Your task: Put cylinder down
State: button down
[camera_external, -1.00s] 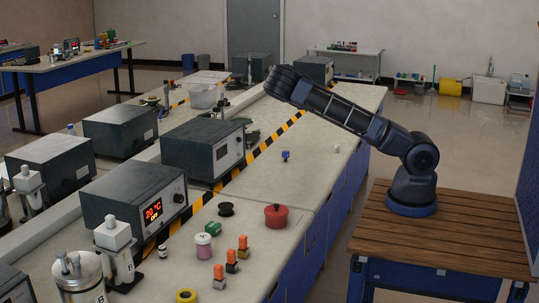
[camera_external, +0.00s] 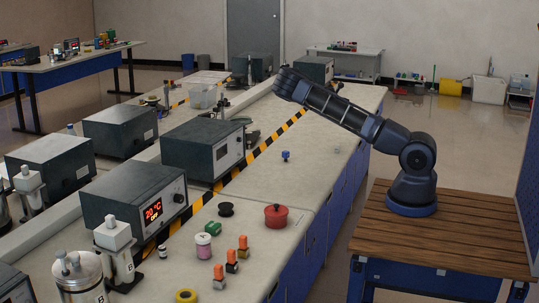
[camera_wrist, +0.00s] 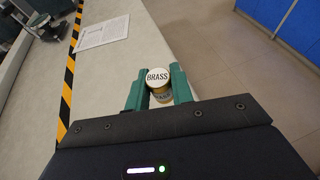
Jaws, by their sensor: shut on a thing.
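The cylinder (camera_wrist: 160,94) has a white top lettered BRASS and a gold-coloured side. It stands between the two green fingers of my gripper (camera_wrist: 160,90), which is shut on it, in the wrist view. Behind it in that view are the pale bench top (camera_wrist: 118,60) and the bench edge. I cannot tell whether its bottom touches the bench. In the external view my arm reaches left over the long bench (camera_external: 330,110); the fingers and cylinder cannot be made out there.
A white printed sheet (camera_wrist: 102,33) lies on the bench beside the yellow-black striped tape (camera_wrist: 67,85). Grey instrument boxes (camera_external: 203,148) line the bench's left side. A red lidded pot (camera_external: 276,217) and a small blue item (camera_external: 286,156) stand nearer. Bare bench surrounds the blue item.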

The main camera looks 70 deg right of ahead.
aim_at(341, 140)
notch_tip(341, 140, down, 17)
jog(key=shift+r, duration=0.1)
dwell(0.5)
jog(key=shift+f, duration=0.2)
jog(key=c, duration=1.2)
grip_release()
jog(key=shift+r, duration=0.15)
jog(key=v, duration=1.2)
jog(key=shift+a, duration=0.1)
